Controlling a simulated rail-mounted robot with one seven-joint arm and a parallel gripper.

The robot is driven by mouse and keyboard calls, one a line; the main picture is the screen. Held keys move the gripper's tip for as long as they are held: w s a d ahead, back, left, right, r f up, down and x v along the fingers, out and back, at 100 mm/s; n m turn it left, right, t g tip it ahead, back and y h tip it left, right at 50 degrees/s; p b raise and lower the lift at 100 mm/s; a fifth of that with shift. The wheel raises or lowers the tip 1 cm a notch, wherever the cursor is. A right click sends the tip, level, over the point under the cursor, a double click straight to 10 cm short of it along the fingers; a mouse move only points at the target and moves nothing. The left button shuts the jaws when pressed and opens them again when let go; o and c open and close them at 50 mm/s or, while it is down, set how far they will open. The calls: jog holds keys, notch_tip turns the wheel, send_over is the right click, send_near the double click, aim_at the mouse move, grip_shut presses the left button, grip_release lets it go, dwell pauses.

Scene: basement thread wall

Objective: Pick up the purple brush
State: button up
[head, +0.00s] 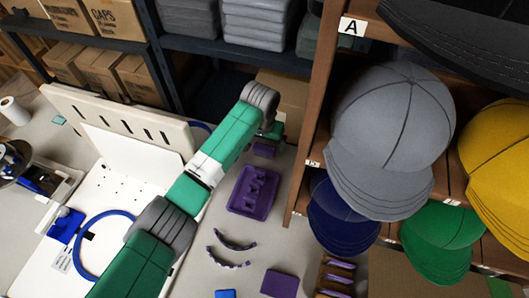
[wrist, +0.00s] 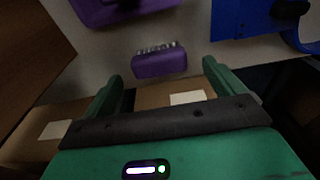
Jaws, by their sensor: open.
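The purple brush (wrist: 160,63) shows in the wrist view as a small purple block with pale bristles along its far edge. It lies on the grey surface just beyond my gripper (wrist: 163,76), between the lines of its two green fingers. The fingers are apart and nothing is between them. In the head view a small purple piece, which looks like the brush (head: 264,149), shows beside the end of my arm. My gripper (head: 272,131) is partly hidden there by my own arm.
A purple tray (head: 247,205) lies close to the brush. Curved purple strips (head: 234,244) and a purple block (head: 280,284) lie nearer. A wooden shelf with caps (head: 391,127) stands at the right. A white board (head: 125,155) and blue hoop (head: 78,250) are at the left.

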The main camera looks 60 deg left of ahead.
aim_at(264, 147)
notch_tip(264, 147, down, 4)
jog(key=shift+w+a+r+b, duration=0.1)
jog(key=shift+b, duration=0.6)
jog(key=c, duration=1.1)
jog(key=shift+o, duration=0.2)
notch_tip(264, 147, up, 10)
jog(key=p, duration=0.5)
